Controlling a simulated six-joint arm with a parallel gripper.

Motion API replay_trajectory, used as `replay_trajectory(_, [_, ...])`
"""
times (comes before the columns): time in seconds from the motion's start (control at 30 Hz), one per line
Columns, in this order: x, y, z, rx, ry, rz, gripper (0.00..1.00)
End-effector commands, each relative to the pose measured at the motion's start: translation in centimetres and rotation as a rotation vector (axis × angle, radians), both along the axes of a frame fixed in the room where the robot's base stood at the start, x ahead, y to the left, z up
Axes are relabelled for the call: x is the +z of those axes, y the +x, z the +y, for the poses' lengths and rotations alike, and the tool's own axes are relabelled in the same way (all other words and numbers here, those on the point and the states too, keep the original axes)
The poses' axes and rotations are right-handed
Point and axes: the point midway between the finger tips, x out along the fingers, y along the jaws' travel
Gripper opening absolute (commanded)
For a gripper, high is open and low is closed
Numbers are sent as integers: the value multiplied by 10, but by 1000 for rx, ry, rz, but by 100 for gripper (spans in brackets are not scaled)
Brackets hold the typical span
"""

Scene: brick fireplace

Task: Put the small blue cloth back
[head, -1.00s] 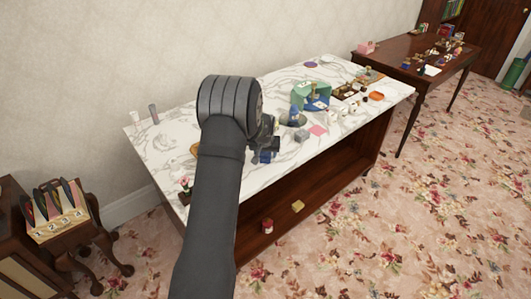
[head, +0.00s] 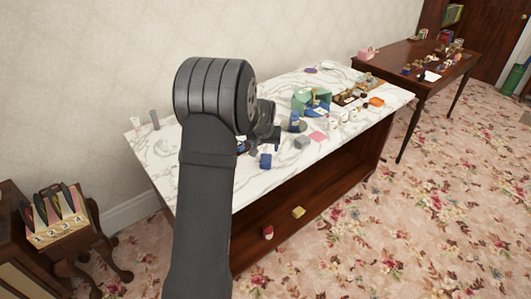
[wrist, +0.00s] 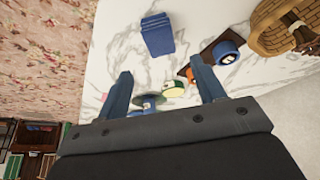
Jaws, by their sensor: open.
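A small dark blue piece, which looks like the folded blue cloth (head: 265,160), lies on the white marble top near its front edge. In the wrist view the blue cloth (wrist: 158,34) sits beyond the fingertips, toward the top of the picture, apart from both fingers. My gripper (head: 268,138) is above the marble top, just behind the cloth in the head view. In the wrist view my gripper (wrist: 164,82) has its two blue fingers spread wide with nothing held between them. My arm hides part of the table's left half.
A pink square (head: 317,137), a grey block (head: 302,143) and a green holder (head: 310,98) stand farther right. The front table edge is close to the cloth.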

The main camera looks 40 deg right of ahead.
Motion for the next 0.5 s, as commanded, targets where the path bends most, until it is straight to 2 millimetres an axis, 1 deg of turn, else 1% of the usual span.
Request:
replay_trajectory(0.03, [7, -2, 2, 0, -1, -1, 63])
replay_trajectory(0.2, [18, -5, 5, 0, 0, 0, 63])
replay_trajectory(0.5, [20, -6, 6, 0, 0, 0, 63])
